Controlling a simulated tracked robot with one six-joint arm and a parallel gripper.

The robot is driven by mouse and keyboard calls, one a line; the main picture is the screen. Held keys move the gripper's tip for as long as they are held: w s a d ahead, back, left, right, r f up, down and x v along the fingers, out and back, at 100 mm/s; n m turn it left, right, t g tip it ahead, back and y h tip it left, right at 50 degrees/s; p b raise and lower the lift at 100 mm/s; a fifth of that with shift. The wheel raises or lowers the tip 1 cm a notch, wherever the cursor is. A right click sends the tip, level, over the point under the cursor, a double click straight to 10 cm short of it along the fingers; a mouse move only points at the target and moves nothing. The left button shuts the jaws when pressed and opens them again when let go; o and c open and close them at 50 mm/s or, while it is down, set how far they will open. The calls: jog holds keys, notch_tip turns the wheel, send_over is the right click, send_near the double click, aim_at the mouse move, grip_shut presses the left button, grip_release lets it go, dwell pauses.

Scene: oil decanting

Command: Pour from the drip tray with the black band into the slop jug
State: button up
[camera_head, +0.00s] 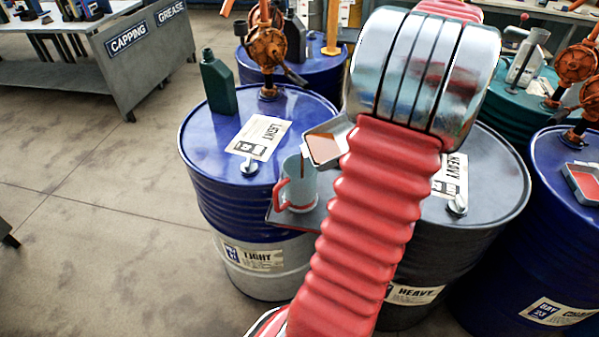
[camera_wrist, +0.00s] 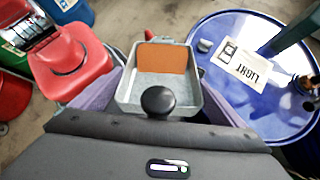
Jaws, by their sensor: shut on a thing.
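The slop jug (camera_head: 297,190), pale blue-grey with a red handle, stands upright on a small grey ledge between the blue and dark grey drums. A grey metal drip tray (camera_head: 341,128) is tilted above its right side, with reddish-brown oil inside. A thin brown streak runs from the tray's lower left corner to the jug mouth. In the wrist view the tray (camera_wrist: 128,92) has orange-brown oil at its far end. My gripper (camera_wrist: 160,103) is shut on the tray near a black knob. My arm hides the gripper in the head view. I cannot make out a black band.
A blue LIGHT drum (camera_head: 200,130) bears a dark green bottle (camera_head: 218,85) and an orange pump (camera_head: 266,45). A dark grey HEAVY drum (camera_head: 490,185) is behind my arm. Another tray with red (camera_head: 585,182) lies on the right drum.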

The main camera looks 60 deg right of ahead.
jog(key=shift+w+a+r+g+h+p, duration=0.1)
jog(key=shift+w+a+g+h+p, duration=0.1)
jog(key=shift+g+h+p, duration=0.15)
dwell(1.2)
jog(key=shift+w+a+r+g+h+p, duration=0.3)
jog(key=shift+a+r+g+h+p, duration=0.1)
jog(key=shift+r, duration=0.1)
jog(key=shift+w+a+r+g+h+p, duration=0.3)
jog(key=shift+r+h, duration=0.15)
jog(key=shift+r, duration=0.1)
jog(key=shift+w+a+r+g+h+p, duration=0.3)
jog(key=shift+r+g+h, duration=0.1)
jog(key=shift+r, duration=0.1)
dwell(1.6)
jog(key=shift+w+a+r+g+h+p, duration=0.5)
jog(key=shift+w+a+r+g+h, duration=0.05)
jog(key=shift+a+r+g+h, duration=0.15)
dwell(0.6)
jog(key=shift+w+a+f+g+h, duration=0.15)
jog(key=shift+w+a+g+h, duration=0.1)
jog(key=shift+w+a+h, duration=0.1)
dwell(0.3)
